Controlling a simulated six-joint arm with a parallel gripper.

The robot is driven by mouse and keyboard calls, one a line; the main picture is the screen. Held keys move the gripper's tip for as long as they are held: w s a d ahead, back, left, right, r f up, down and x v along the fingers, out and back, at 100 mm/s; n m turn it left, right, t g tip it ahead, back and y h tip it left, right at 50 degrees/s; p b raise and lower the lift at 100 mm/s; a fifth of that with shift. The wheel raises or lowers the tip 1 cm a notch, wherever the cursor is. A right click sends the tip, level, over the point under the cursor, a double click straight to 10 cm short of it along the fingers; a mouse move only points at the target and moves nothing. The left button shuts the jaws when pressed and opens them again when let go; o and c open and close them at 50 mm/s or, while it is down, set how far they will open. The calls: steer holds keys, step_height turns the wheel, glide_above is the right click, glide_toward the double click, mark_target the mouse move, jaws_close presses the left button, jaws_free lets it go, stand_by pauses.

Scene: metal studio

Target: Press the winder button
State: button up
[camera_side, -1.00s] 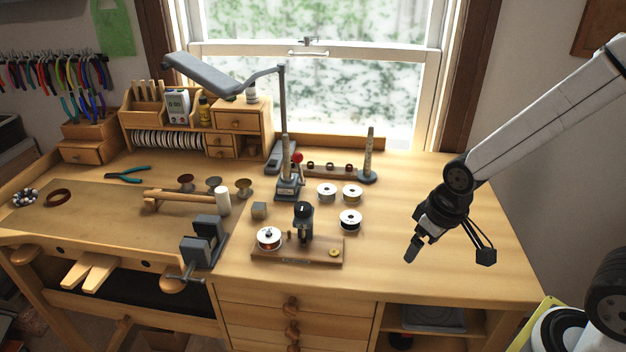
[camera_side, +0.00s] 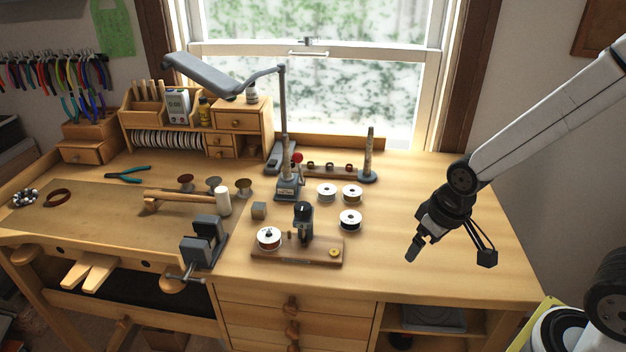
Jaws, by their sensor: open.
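The winder has a wooden base (camera_side: 297,254) near the front edge of the bench, right of the vise. A dark upright unit (camera_side: 303,224) stands on it. A white-flanged spool (camera_side: 268,238) sits at its left end. A small round yellow button (camera_side: 335,252) is on top of the base at its right end. My gripper (camera_side: 450,256) is open and empty, with its fingers spread wide. It appears to be above the right part of the bench, well to the right of the button and apart from it.
Loose spools (camera_side: 350,219) stand just behind the winder. A grey upright stand (camera_side: 289,187) and a tapered post (camera_side: 368,160) are farther back. A vise (camera_side: 205,242) is left of the winder. The bench top between the winder and my gripper is clear.

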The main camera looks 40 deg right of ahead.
steer(key=c, duration=0.6)
steer(key=shift+w+a+r, duration=0.2)
steer(key=shift+w, duration=0.2)
steer(key=c, duration=0.7)
steer(key=w+a+r+n, duration=0.1)
steer(key=w, duration=0.1)
steer(key=w+a+r+n, duration=0.1)
steer(key=w, duration=0.1)
steer(key=w+a+r+n+g, duration=0.1)
steer(key=w+n, duration=0.1)
steer(key=shift+w+a+r, duration=0.25)
steer(key=shift+a+r, duration=0.1)
jaws_close()
steer(key=w+a+r+n+g, duration=0.1)
steer(key=w+a+r+n, duration=0.4)
steer(key=w+a, duration=0.1)
steer(key=shift+a+r+g, duration=0.25)
steer(key=shift+r+g, duration=0.05)
steer(key=shift+r, duration=0.1)
